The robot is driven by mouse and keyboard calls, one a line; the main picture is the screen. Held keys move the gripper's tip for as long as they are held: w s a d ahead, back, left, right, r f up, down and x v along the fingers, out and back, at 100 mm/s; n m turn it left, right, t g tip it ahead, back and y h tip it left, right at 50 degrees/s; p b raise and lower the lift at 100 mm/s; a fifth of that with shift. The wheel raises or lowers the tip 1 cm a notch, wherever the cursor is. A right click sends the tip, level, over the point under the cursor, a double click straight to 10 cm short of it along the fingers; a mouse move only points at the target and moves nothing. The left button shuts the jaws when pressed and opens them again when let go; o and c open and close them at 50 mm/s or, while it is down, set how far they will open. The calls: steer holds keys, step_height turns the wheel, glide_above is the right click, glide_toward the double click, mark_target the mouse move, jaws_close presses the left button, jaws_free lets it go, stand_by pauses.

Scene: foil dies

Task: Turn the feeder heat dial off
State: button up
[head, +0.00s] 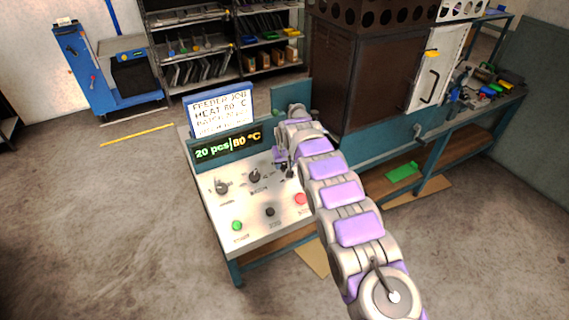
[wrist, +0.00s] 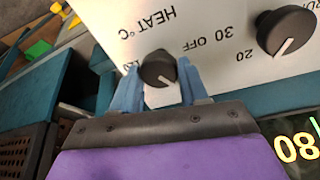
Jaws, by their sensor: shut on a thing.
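The heat dial (wrist: 158,68) is a small black knob with a white pointer line, beside the lettering HEAT °C, which appears upside down in the wrist view. An OFF mark is printed to its right; the pointer slants down and right in the picture. My gripper (wrist: 158,88) is shut on the dial, its blue-grey fingers on either side. In the head view my gripper (head: 284,158) is at the panel's right side and hides the dial. The control panel (head: 245,205) has a display (head: 228,145) reading 20 pcs and 80 °C.
A second, larger black dial (wrist: 285,31) is beside the heat dial. A job sign (head: 219,110) stands behind.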

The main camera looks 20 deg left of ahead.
steer(key=shift+c, duration=0.9)
steer(key=shift+d+n+p, duration=0.1)
steer(key=shift+n+p, duration=0.9)
steer(key=n+p, duration=0.2)
steer(key=n, duration=0.1)
steer(key=shift+n+y, duration=0.3)
steer(key=shift+n, duration=0.1)
steer(key=n+p, duration=0.1)
steer(key=n, duration=0.2)
steer(key=shift+s+p, duration=0.1)
steer(key=shift+p, duration=0.2)
steer(key=shift+f+n+g+y, duration=0.1)
steer(key=shift+n+g+y, duration=0.2)
steer(key=shift+n, duration=1.3)
